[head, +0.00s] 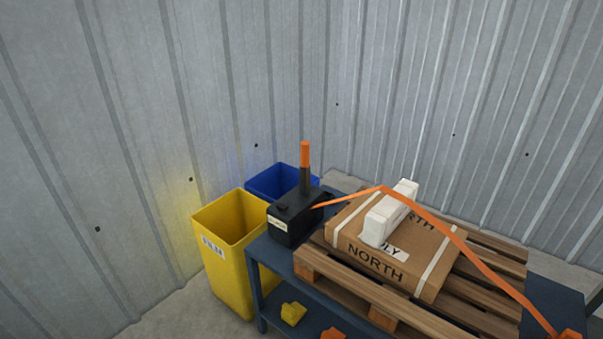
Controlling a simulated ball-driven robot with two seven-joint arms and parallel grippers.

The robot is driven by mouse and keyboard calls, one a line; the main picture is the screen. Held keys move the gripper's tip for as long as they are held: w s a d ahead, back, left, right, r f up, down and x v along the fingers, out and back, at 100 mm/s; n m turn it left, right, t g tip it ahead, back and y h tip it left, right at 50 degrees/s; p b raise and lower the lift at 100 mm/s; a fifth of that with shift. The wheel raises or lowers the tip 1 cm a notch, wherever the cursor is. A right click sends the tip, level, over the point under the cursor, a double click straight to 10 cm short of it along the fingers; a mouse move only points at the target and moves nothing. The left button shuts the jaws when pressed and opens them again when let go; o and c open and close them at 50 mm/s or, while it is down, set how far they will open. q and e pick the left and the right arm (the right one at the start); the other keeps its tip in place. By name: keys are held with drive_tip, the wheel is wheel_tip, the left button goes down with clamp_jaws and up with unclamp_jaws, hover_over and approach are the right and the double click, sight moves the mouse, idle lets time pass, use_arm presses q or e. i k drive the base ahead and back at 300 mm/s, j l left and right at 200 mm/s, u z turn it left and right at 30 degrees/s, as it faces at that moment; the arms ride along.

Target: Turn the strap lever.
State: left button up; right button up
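The strap lever (305,161) stands upright on a black ratchet box (291,218) at the left end of a blue table. Its upper part is an orange grip and its lower shaft is dark. An orange strap (446,229) runs from the box over a cardboard carton (437,251) marked NORTH and down to the table's right side. A white block (389,215) lies on the carton, by the strap. Neither of my grippers shows in the head view.
The carton sits on a wooden pallet (345,285) on the blue table (262,251). A yellow bin (224,264) and a blue bin (262,184) stand at the table's left. Yellow (292,313) and orange (332,333) pieces lie low at the front. Corrugated walls close off the back.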

sight(304, 168)
drive_tip(key=j+z, duration=0.1)
drive_tip(key=z, duration=0.3)
drive_tip(key=i+j+z, duration=0.1)
drive_tip(key=z, duration=0.3)
drive_tip(key=j+z, duration=0.15)
drive_tip(key=z, duration=0.25)
drive_tip(key=i+j+z, duration=0.1)
drive_tip(key=j+z, duration=0.35)
drive_tip(key=j, duration=0.4)
drive_tip(key=k+j+z, duration=0.1)
drive_tip(key=j+z, duration=0.3)
drive_tip(key=j, duration=0.45)
